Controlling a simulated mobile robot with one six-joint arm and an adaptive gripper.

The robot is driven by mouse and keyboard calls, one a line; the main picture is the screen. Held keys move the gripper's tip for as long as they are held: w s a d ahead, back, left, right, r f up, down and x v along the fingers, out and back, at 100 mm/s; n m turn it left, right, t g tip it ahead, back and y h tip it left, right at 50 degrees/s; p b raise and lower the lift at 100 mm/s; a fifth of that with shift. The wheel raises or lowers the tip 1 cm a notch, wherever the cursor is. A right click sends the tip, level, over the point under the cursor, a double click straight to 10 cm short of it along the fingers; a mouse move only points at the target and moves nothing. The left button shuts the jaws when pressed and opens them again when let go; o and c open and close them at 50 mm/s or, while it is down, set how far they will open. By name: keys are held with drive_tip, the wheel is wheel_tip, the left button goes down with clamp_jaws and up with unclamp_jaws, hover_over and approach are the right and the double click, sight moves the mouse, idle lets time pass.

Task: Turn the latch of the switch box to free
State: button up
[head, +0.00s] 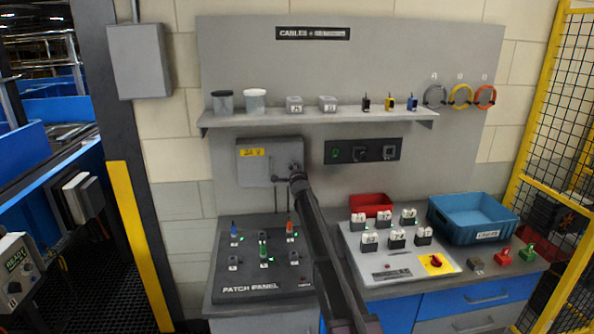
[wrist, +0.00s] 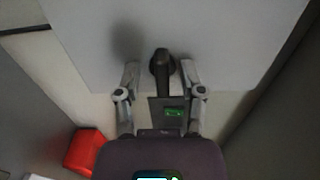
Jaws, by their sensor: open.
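The switch box (head: 256,170) is a grey box with a yellow label, mounted on the grey back panel. My gripper (head: 285,178) is at its lower right front, at the end of my dark arm, small in the head view. In the wrist view my gripper (wrist: 160,75) is open, with one finger on each side of a dark round-ended latch (wrist: 161,62) that stands out from a pale grey face. The latch lies between the fingertips, with narrow gaps showing. The latch's angle is hard to tell, and in the head view my gripper partly hides it.
A shelf (head: 315,115) with jars and small parts runs above the box. A dark switch strip (head: 363,151) is mounted to its right. The patch panel (head: 262,290) with upright plugs lies below. A red bin (head: 370,200) and blue bin (head: 450,232) stand right.

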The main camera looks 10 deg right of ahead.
drive_tip(key=shift+s, duration=0.1)
clamp_jaws()
drive_tip(key=shift+d+r, duration=0.1)
drive_tip(key=shift+d, duration=0.45)
drive_tip(key=shift+a, duration=0.4)
drive_tip(key=shift+w+a+n, duration=0.15)
drive_tip(key=shift+w+n, duration=0.05)
drive_tip(key=shift+n, duration=0.1)
drive_tip(key=n, duration=0.4)
drive_tip(key=shift+a+r, duration=0.1)
drive_tip(key=n, duration=0.3)
drive_tip(key=shift+n, duration=0.3)
drive_tip(key=n, duration=0.5)
drive_tip(key=shift+a, duration=0.1)
drive_tip(key=n, duration=0.4)
drive_tip(key=shift+s+n, duration=0.15)
drive_tip(key=shift+n, duration=0.25)
